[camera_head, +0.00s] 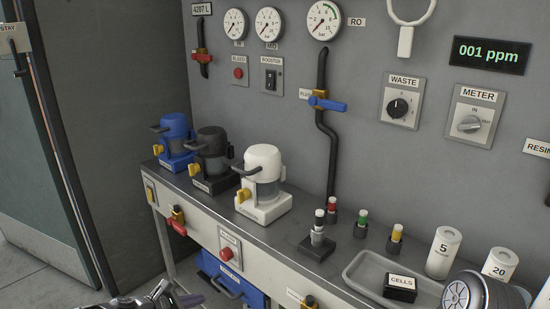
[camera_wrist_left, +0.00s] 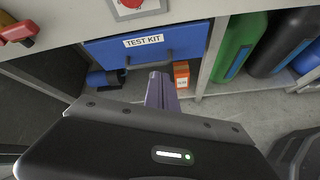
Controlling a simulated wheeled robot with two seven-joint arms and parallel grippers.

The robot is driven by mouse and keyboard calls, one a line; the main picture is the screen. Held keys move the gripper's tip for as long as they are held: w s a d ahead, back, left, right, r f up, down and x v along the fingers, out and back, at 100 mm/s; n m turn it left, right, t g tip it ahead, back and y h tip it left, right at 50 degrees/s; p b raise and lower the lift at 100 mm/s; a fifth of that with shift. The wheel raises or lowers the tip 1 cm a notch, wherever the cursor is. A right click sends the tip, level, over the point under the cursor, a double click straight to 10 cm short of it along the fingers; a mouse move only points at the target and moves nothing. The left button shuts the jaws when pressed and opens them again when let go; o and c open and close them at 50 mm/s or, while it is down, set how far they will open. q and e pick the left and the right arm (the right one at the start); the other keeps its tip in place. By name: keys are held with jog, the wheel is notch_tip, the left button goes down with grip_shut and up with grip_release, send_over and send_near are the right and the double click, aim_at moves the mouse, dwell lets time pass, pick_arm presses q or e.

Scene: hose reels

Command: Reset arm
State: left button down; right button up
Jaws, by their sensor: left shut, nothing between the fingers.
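My left gripper (camera_head: 186,299) shows at the bottom edge of the head view, low in front of the bench and partly cut off by the frame. In the left wrist view its purple-grey fingers (camera_wrist_left: 160,92) are together with nothing between them. They point toward the shelf under the bench, in front of a blue case (camera_wrist_left: 148,46) labelled TEST KIT. An orange box (camera_wrist_left: 181,74) is just right of the fingertips in that picture. I cannot tell whether the fingers touch anything. My right gripper is not in view.
The bench (camera_head: 222,211) carries blue, black and white pump-like units (camera_head: 264,184), capped vials, a grey tray (camera_head: 352,272) and white cylinders. Red-handled valves (camera_head: 177,227) stick out of its front. Green and black containers (camera_wrist_left: 240,47) stand below. Open floor lies at left.

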pick_arm(q)
jog(key=s+d+f+m+g+y, duration=0.1)
jog(key=s+d+f+m+g, duration=0.1)
jog(key=s+d+f+m, duration=0.65)
jog(key=s+d+f+m+g, duration=0.3)
jog(key=s+d+f+m, duration=0.15)
jog(key=s, duration=0.65)
jog(key=s+d+f+m+g+y, duration=0.15)
jog(key=s+m, duration=0.25)
jog(key=s, duration=0.5)
jog(key=s+d+f+m+g, duration=0.15)
jog(key=s+m, duration=0.25)
jog(key=s, duration=0.4)
notch_tip(320, 180, up, 15)
jog(key=d+m+p, duration=0.1)
jog(key=p, duration=1.3)
jog(key=shift+p, duration=0.3)
jog(key=shift+w, duration=0.1)
